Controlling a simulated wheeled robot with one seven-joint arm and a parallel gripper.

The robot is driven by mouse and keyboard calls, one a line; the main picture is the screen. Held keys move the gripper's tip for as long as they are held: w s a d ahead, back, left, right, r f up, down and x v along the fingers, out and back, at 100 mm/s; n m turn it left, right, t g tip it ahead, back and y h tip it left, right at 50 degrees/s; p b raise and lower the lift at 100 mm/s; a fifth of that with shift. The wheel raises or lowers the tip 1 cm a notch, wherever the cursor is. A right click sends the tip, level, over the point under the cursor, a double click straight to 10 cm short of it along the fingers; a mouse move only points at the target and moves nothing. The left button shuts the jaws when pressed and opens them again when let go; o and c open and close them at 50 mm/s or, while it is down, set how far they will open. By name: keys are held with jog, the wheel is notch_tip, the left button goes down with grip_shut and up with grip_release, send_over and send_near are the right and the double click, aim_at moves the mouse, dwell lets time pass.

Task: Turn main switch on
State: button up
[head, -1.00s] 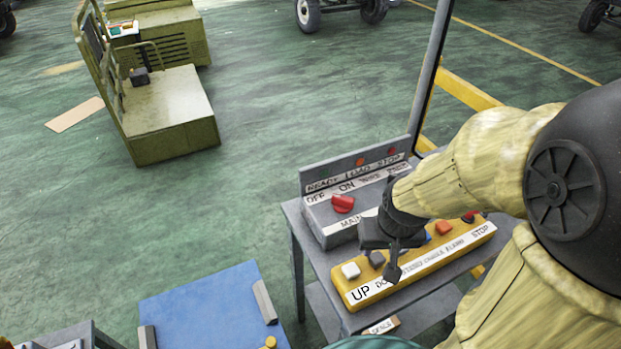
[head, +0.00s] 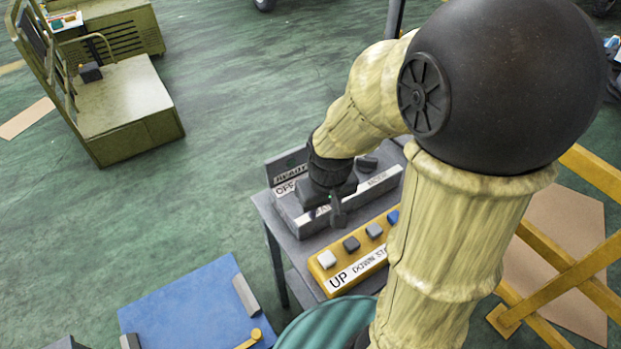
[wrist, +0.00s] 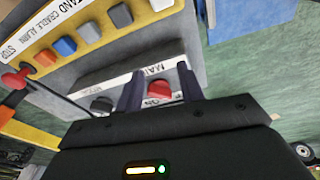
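The main switch is a red rotary knob (wrist: 160,89) on a grey panel, beside a white label reading "MAI…" and a partly hidden "ON" mark. In the wrist view it lies between the two dark fingers of my gripper (wrist: 160,72), which are apart. I cannot tell whether either finger touches it. In the head view my gripper (head: 326,206) is over the left part of the grey switch box (head: 376,188) and hides the red knob. The knob's exact pointing direction is not clear.
A black mode knob (wrist: 101,104) sits beside the main switch. A yellow button box (head: 345,270) with several coloured buttons is in front, on the same grey table (head: 268,212). A blue platform (head: 190,300) is lower left. Yellow bars (head: 570,255) stand at right.

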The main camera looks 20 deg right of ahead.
jog(key=w+a+r+n+g+h+p, duration=0.2)
jog(key=w+r+n+p, duration=0.2)
jog(key=w, duration=0.4)
jog(key=w+a+r+n+g+h+p, duration=0.1)
jog(key=w+a+r+n+g+p, duration=0.1)
jog(key=w+r+n+p, duration=0.3)
jog(key=w+a+n, duration=0.1)
jog(key=w, duration=0.1)
jog(key=shift+w+a+r+n+h+p, duration=0.15)
jog(key=shift+w+a+n+h+p, duration=0.15)
jog(key=shift+w+n+h, duration=0.1)
jog(key=shift+s, duration=0.1)
jog(key=p+x, duration=0.4)
jog(key=x, duration=1.3)
jog(key=shift+d+p, duration=0.1)
jog(key=shift+p, duration=0.3)
grip_shut()
